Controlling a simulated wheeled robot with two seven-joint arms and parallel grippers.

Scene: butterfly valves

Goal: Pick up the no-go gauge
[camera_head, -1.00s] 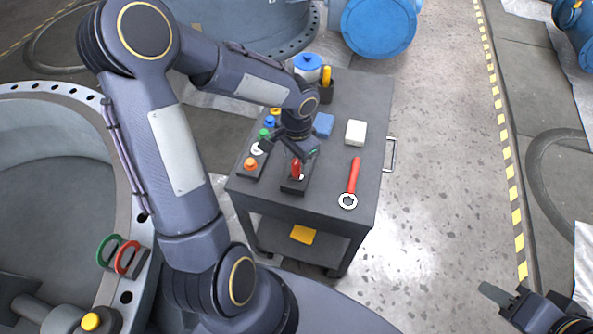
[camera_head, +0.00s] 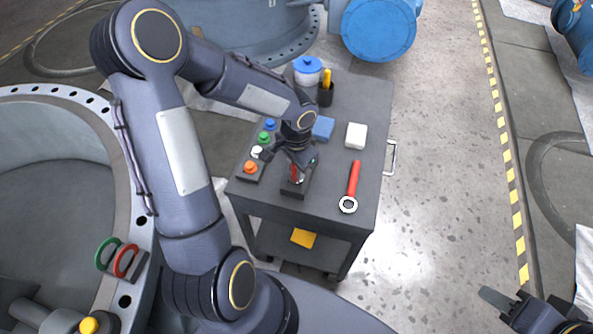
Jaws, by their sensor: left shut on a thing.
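A red upright piece, which looks like the no-go gauge (camera_head: 294,174), stands in a dark block (camera_head: 297,188) at the front of the cart top. My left gripper (camera_head: 292,172) reaches down from above and is shut on this red piece. The fingers and wrist hide much of it, and I cannot tell whether its lower end is clear of the block. A bit of green shows just right of the gripper. My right gripper (camera_head: 497,303) is at the lower right, far from the cart, and how far its fingers are apart is unclear.
On the cart (camera_head: 372,112) are a red-handled wrench (camera_head: 352,185), a white block (camera_head: 356,135), a blue block (camera_head: 323,127), a blue-lidded tub (camera_head: 308,70) and a rack of coloured knobs (camera_head: 250,170). Red and green rings (camera_head: 124,259) stand on the flange at left.

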